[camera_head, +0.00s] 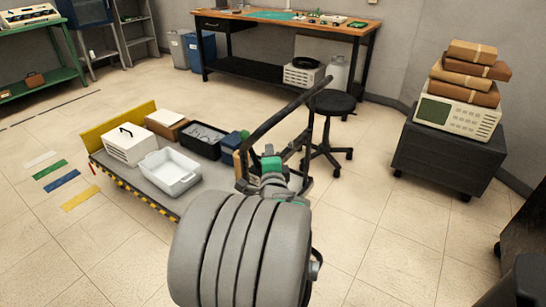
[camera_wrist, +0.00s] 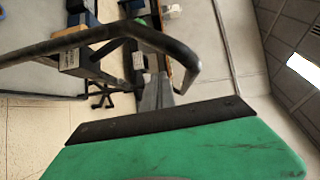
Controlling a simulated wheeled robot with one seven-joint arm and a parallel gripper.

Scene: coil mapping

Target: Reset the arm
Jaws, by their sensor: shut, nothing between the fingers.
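My gripper shows in the wrist view (camera_wrist: 160,92) as grey fingers, close together and empty, beyond a green, dark-edged part of my own arm. In the head view, the green and grey end of my arm is near the middle, and the fingertips cannot be made out. A black bent bar (camera_wrist: 90,40) crosses the wrist view close to my gripper. It also shows in the head view (camera_head: 272,123), rising toward the upper right beside the cart. I cannot tell whether my gripper touches it.
A low cart (camera_head: 137,187) stands at the left, bearing a white tub (camera_head: 170,172), a white case (camera_head: 128,144) and a black tray (camera_head: 201,140). A black stool (camera_head: 333,103) is behind the bar. A dark cabinet (camera_head: 440,155) stands right. Floor between stool and cabinet is clear.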

